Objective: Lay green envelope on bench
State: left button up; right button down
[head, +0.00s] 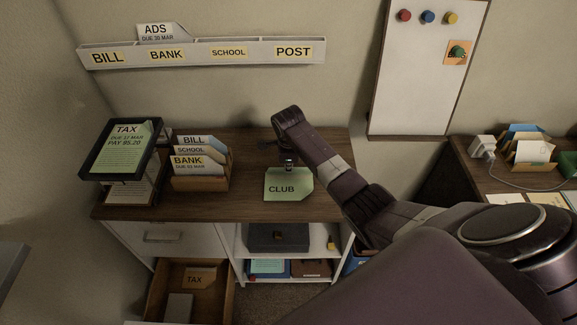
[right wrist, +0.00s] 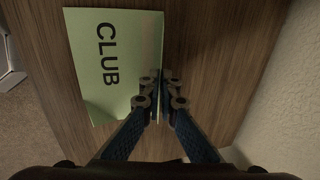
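The green envelope (head: 288,188), marked CLUB, is face up at the front middle of the wooden cabinet top (head: 245,208). It looks flat on or just over the wood. My right gripper (head: 289,165) points down at the envelope's back edge. In the right wrist view the green envelope (right wrist: 115,60) is on the left, and the fingers of my right gripper (right wrist: 161,82) are nearly together at its edge, seemingly pinching a thin upright part of it. My left gripper is not in view. No surface is labelled as a bench.
A card holder (head: 200,184) and a tilted tablet-like frame (head: 121,149) stand on the left of the top. A labelled wall rack (head: 205,52) hangs above. An open drawer (head: 187,297) and shelves lie below. A second desk (head: 470,173) stands right. Wood right of the envelope is clear.

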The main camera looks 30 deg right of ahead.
aim_at(289, 182)
jog(key=shift+f, duration=0.15)
jog(key=c, duration=2.2)
grip_release()
jog(key=shift+o, duration=0.2)
jog(key=v, duration=1.2)
jog(key=shift+r, duration=0.2)
